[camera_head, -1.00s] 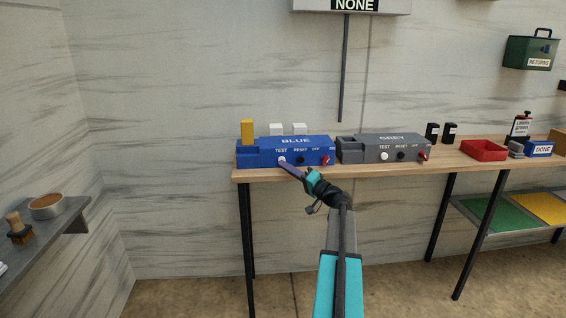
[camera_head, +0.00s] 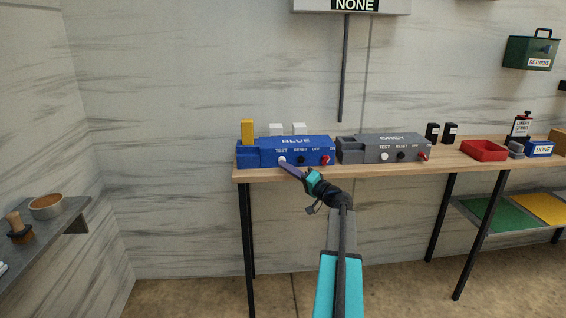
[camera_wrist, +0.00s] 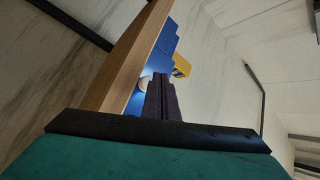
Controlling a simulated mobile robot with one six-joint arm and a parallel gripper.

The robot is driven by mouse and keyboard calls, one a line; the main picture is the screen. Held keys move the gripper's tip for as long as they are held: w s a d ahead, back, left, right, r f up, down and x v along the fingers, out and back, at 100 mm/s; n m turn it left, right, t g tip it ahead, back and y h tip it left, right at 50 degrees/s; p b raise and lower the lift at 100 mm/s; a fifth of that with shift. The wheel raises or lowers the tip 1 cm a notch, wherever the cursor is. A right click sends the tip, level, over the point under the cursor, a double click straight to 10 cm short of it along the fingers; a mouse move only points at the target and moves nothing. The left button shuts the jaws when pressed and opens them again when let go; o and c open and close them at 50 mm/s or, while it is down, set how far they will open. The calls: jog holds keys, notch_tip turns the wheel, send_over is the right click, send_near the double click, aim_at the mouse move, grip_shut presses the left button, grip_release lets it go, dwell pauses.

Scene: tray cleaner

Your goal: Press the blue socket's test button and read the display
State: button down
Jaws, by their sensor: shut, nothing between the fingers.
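The blue socket box (camera_head: 296,146) stands at the left end of the workbench, with labels TEST, RESET and OFF. Its white test button (camera_head: 282,160) is at the front left, partly covered by my fingertips. My gripper (camera_head: 284,162) is shut and empty, its tips at the test button; whether they touch it I cannot tell. In the wrist view the shut fingers (camera_wrist: 162,98) point at the blue box (camera_wrist: 157,68), with the pale button (camera_wrist: 144,83) just beside them. The display (camera_head: 352,5) on the wall reads NONE; its top is cut off.
A grey socket box (camera_head: 385,148) with similar buttons stands close to the right. A yellow block (camera_head: 247,131) and two white blocks stand behind the blue box. A red tray (camera_head: 484,150) is further right on the workbench (camera_head: 300,173). A shelf (camera_head: 60,222) is at left.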

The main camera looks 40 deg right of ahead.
jog(key=shift+w, duration=0.1)
dwell(0.6)
jog(key=shift+w+d+b, duration=0.2)
jog(key=shift+d+b, duration=0.05)
jog(key=shift+b, duration=0.3)
jog(key=shift+w+d+b, duration=0.35)
jog(key=shift+w+b, duration=0.05)
jog(key=shift+w, duration=0.05)
dwell(1.0)
jog(key=shift+s+a, duration=0.1)
jog(key=shift+s+a+b, duration=0.5)
jog(key=shift+s, duration=0.15)
dwell(0.5)
jog(key=shift+s+a+b, duration=0.9)
jog(key=shift+s+a, duration=0.75)
jog(key=shift+s, duration=0.25)
jog(key=shift+w, duration=0.1)
